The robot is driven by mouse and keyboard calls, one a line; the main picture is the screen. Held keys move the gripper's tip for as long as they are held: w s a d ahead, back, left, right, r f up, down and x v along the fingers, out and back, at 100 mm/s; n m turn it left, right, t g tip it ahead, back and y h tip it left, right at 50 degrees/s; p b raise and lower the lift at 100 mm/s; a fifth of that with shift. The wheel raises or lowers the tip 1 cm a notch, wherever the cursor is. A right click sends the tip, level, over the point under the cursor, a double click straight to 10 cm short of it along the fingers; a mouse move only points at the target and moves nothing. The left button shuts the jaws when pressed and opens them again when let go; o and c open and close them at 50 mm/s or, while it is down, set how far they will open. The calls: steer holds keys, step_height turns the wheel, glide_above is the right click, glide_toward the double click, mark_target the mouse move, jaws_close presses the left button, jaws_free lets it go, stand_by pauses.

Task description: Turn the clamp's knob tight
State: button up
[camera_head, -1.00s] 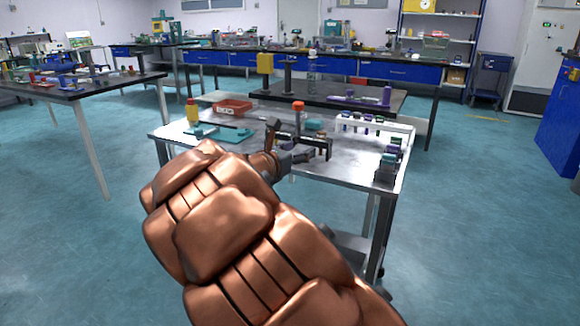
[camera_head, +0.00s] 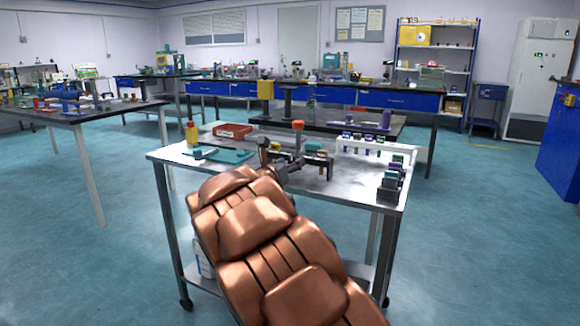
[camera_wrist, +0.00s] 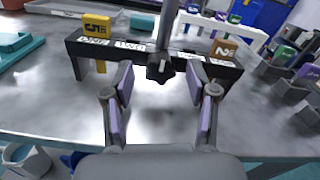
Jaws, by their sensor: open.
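The clamp shows in the wrist view as a low black bar frame (camera_wrist: 100,46) with white labels, standing on the metal tabletop. A grey post (camera_wrist: 167,22) rises from its middle. A dark lobed knob (camera_wrist: 158,69) sits at the front of the frame by the post's foot. My gripper (camera_wrist: 160,78) is open, with its lilac-padded fingers either side of the knob and apart from it. In the head view, an orange-topped post (camera_head: 298,139) stands at the clamp, and my arm partly hides the frame.
A white rack (camera_head: 375,150) and grey holders (camera_head: 390,187) are on the right. A teal tray (camera_head: 230,155) and a red bin (camera_head: 232,131) are on the left. The front tabletop is clear.

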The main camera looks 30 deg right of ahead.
steer(key=shift+d, duration=0.15)
steer(key=shift+c, duration=0.3)
jaws_close()
